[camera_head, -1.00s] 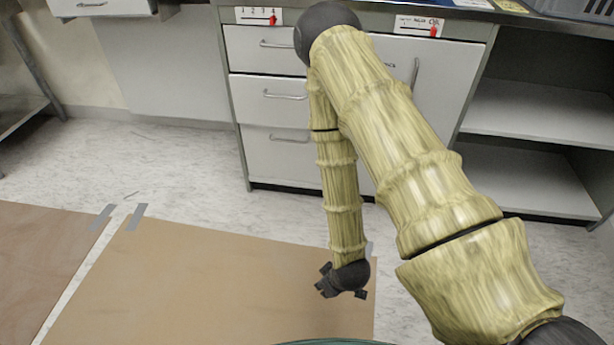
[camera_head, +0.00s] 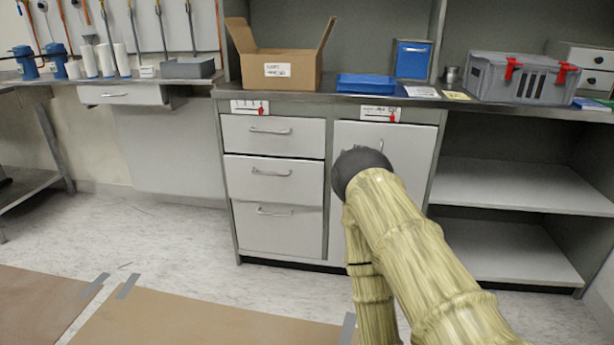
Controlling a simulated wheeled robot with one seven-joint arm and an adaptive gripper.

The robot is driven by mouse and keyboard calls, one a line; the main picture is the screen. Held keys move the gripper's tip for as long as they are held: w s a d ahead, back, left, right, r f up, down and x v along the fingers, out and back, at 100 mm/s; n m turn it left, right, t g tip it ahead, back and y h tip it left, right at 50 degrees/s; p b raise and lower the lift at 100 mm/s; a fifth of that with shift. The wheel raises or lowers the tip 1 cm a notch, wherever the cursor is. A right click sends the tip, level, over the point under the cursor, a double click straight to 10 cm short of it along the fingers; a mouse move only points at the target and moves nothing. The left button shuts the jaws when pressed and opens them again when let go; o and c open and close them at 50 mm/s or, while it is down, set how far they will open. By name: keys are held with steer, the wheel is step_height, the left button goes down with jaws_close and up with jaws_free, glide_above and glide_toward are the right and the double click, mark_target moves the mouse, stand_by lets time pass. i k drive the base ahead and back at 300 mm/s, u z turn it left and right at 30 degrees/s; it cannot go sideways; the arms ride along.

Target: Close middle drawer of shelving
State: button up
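The shelving is a grey cabinet unit with a column of three white drawers at its left. The middle drawer (camera_head: 250,182) has a metal bar handle (camera_head: 271,172) and seems to stand slightly out from the front, with a shadow under its lower edge. The top drawer (camera_head: 250,142) and the bottom drawer (camera_head: 275,235) look flush. My arm crosses the lower right, in front of the white door (camera_head: 405,145) beside the drawers.
An open cardboard box (camera_head: 280,68), a blue bin (camera_head: 411,60) and a grey crate (camera_head: 520,80) stand on the countertop. Open shelves (camera_head: 515,184) are at the right. Brown sheets (camera_head: 190,322) lie taped on the floor. The floor before the drawers is clear.

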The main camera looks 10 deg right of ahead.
mark_target(293, 180)
steer(key=z, duration=0.4)
steer(key=i, duration=0.55)
steer(key=u, duration=1.25)
